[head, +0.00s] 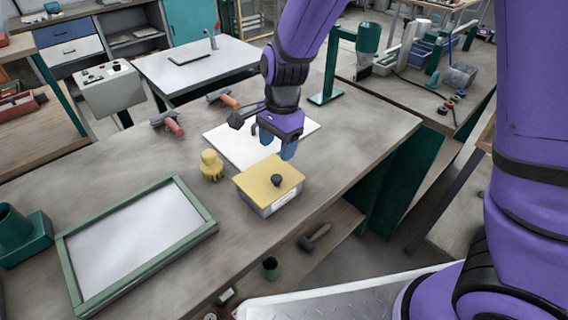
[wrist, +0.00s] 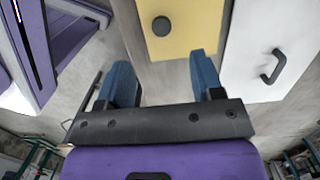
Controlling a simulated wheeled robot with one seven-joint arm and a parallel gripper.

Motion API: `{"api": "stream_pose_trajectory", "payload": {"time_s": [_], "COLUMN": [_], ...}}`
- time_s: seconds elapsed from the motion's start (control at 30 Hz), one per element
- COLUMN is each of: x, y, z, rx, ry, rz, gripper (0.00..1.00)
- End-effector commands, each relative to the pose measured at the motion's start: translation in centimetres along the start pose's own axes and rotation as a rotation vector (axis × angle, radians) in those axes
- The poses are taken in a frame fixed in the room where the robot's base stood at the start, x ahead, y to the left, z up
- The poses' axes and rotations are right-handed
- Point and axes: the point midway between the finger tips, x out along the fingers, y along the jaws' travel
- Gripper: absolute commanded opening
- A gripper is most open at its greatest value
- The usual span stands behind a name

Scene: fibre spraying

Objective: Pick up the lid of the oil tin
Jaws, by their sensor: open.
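The oil tin (head: 285,203) is a pale box on the workbench, below and in front of my gripper in the head view. Its flat yellow lid (head: 256,178) is on top, with a dark round knob (head: 277,180) at its middle. In the wrist view the lid (wrist: 195,30) and knob (wrist: 161,26) show beyond the fingertips. My gripper (head: 277,146) is open and empty, its blue fingers pointing down behind the tin in the head view. In the wrist view the gripper (wrist: 160,62) has its fingers apart, with the knob ahead of the gap. No contact shows.
A white panel (head: 230,146) lies behind the tin; a white surface with a dark handle (wrist: 272,65) shows in the wrist view. A yellow stepped object (head: 211,166) stands left of the tin. A green-framed tray (head: 137,240) and hand tools (head: 168,122) are also on the bench (head: 110,170).

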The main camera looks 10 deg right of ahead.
Motion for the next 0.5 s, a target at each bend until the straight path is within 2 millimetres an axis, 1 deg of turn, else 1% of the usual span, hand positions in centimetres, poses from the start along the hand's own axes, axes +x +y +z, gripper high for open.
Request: {"api": "stream_pose_trajectory", "payload": {"time_s": [0.17,0.3,0.4,0.5], "x": [1.8,3.9,5.2,5.9], "y": [-0.1,-0.1,-0.1,-0.1], "z": [0.2,0.1,0.1,0.1], "rx": [0.013,0.013,0.013,0.011], "ry": [0.001,0.001,0.001,0.001], "rz": [0.01,0.01,0.008,0.006], "gripper": [0.61,0.61,0.61,0.61]}}
